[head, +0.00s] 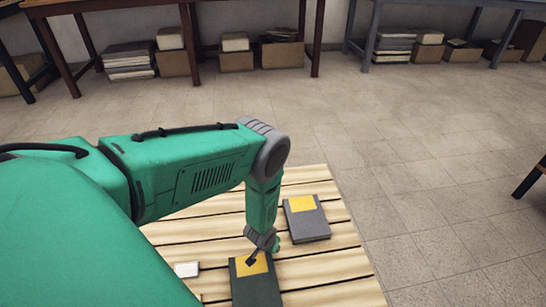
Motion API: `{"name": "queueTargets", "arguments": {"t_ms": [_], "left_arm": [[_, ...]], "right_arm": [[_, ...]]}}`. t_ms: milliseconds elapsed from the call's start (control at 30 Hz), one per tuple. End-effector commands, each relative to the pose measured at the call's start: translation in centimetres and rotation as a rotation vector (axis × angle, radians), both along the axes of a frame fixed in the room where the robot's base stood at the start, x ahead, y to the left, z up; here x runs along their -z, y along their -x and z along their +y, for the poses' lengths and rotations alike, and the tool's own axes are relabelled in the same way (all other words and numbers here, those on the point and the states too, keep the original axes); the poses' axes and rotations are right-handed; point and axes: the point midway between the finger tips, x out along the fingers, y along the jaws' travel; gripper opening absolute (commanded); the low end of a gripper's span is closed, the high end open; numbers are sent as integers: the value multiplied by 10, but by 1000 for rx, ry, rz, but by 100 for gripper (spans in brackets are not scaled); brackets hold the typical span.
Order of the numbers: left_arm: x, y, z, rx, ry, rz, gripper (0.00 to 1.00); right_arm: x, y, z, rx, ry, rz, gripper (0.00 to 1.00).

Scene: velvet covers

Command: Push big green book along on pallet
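A dark green book (256,292) with a yellow label on its cover lies flat on the light wooden slatted pallet (345,262), at the bottom of the head view. My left gripper (262,250) points down at the book's far end, and a dark finger overlaps the yellow label. I cannot tell whether it touches the cover. The gripper is small and partly hidden by its own wrist, so its opening is unclear. My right gripper is out of view.
A grey book (308,222) with a yellow label lies on the pallet, right of my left gripper. A small white item (187,269) lies left of the green book. Tiled floor (440,180) right of the pallet is clear. Tables with boxes beneath stand at the back.

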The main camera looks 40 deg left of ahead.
Motion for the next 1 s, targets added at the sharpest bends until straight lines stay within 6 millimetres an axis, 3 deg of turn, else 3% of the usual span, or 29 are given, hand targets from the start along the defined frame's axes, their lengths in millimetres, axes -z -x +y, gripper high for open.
{"name": "queueTargets", "arguments": {"t_ms": [100, 533, 1000], "left_arm": [[-1, 15, -4, 1, 1, 8, 0], [-7, 15, -4, 0, 1, 6, 0], [-86, 42, -12, 0, 1, 8, 0]], "right_arm": [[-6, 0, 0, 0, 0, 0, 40], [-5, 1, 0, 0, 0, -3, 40], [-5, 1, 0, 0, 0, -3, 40]]}}
